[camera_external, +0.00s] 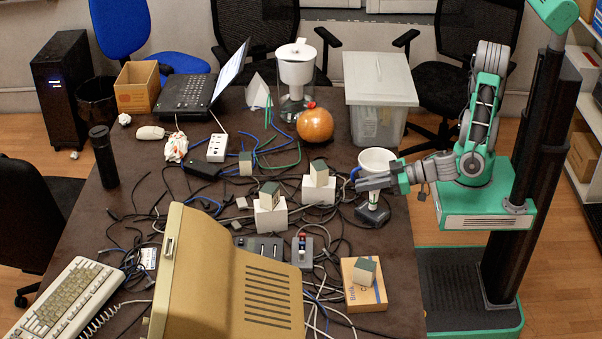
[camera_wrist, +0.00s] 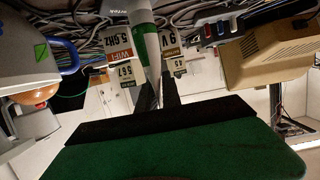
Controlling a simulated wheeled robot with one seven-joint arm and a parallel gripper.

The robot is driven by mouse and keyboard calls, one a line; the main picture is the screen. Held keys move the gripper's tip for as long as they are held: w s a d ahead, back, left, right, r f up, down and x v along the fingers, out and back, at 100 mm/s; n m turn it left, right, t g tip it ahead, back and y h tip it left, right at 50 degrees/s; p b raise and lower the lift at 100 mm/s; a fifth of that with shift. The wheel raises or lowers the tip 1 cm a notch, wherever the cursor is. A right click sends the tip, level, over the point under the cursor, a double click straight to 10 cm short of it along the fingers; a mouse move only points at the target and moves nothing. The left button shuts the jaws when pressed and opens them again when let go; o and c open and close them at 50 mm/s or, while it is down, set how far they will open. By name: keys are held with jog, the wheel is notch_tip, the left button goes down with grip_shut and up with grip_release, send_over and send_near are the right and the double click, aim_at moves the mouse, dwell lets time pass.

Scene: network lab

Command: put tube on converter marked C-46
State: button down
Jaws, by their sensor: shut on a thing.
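My gripper (camera_external: 365,183) is at the right side of the dark table, beside a white cup. In the wrist view its dark fingers (camera_wrist: 158,94) are shut on a pale, tapered tube with green near its top (camera_wrist: 148,45). Several small grey-green and cream blocks may be the converters: one on the left white stand (camera_external: 269,194), one on the right white stand (camera_external: 318,173), one on a yellow box (camera_external: 364,271) and one farther back (camera_external: 245,163). I cannot read C-46 on any.
A beige monitor (camera_external: 225,280) fills the front. Tangled cables (camera_external: 335,215) cover the table's middle. The white cup (camera_external: 378,160), an orange round object (camera_external: 315,125), a clear bin (camera_external: 380,95) and a laptop (camera_external: 190,95) stand behind. Labelled things (camera_wrist: 122,50) show in the wrist view.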

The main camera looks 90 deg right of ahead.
jog(key=shift+f, duration=0.3)
jog(key=shift+f, duration=0.15)
jog(key=shift+f, duration=0.1)
jog(key=c, duration=1.5)
grip_release()
